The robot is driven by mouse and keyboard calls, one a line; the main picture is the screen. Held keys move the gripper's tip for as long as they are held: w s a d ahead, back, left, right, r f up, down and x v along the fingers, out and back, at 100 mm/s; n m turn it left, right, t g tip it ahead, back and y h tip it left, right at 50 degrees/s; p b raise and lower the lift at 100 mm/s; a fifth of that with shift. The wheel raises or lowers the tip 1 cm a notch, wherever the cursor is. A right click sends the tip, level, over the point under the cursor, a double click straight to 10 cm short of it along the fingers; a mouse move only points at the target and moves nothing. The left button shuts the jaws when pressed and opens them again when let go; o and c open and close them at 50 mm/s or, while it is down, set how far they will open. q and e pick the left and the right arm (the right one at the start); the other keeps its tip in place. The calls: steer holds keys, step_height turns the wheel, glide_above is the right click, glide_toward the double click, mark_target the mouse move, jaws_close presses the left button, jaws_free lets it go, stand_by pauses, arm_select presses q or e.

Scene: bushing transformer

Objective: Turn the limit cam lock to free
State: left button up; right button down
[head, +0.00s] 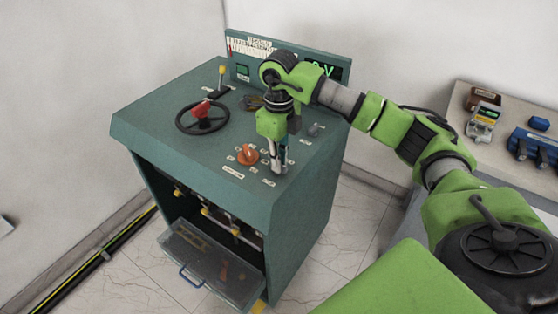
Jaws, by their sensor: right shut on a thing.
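The green control desk (165,110) stands in the middle of the head view, its sloping top full of controls. My right gripper (279,167) points down at the right front part of this top, just right of an orange knob (247,154). Its fingers are shut on a small control at the panel, which I take to be the limit cam lock. The fingers hide it almost wholly, so I cannot tell which way it is turned. The labels around it are too small to read. My left gripper is not in view.
A black handwheel (203,117) with a red hub and a yellow-knobbed lever (221,75) stand left on the desk. An open drawer (212,262) juts out below. A side table (520,105) at right holds instruments.

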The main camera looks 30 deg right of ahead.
stand_by(0.5)
steer(key=c, duration=2.1)
jaws_free()
steer(key=shift+c, duration=0.2)
steer(key=shift+r, duration=0.1)
step_height(320, 180, up, 12)
